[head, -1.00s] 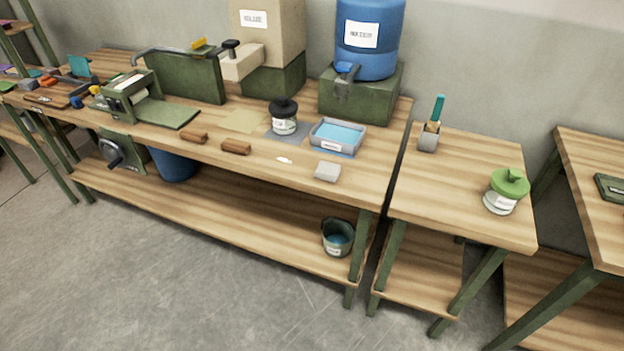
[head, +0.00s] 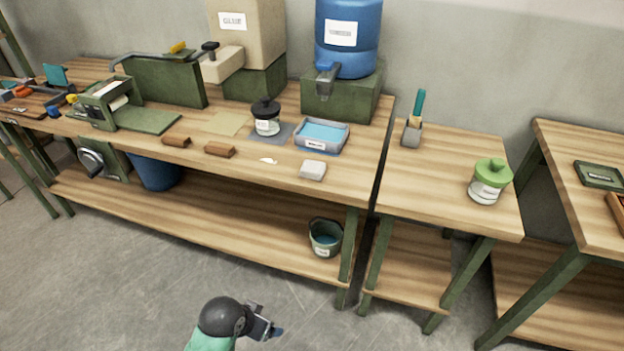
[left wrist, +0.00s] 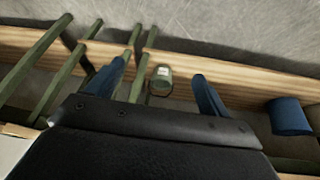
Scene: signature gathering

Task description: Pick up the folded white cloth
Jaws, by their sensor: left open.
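The folded white cloth (head: 313,170) looks like a small pale grey-white block. It lies flat near the front edge of the long wooden workbench (head: 280,185), in front of the grey tray (head: 322,136). My left gripper (head: 268,330) is low at the bottom of the head view, over the floor side of the bench and well apart from the cloth. In the left wrist view my left gripper (left wrist: 158,72) has its two blue fingers spread with nothing held between them. The cloth does not show in that view. My right gripper is not in view.
Near the cloth are a small white scrap (head: 268,161), brown blocks (head: 220,149) and a black-lidded jar (head: 266,117). A bucket (head: 325,238) stands on the lower shelf. A side table (head: 440,190) holds a green-lidded jar (head: 490,180). The bench's right front corner is bare.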

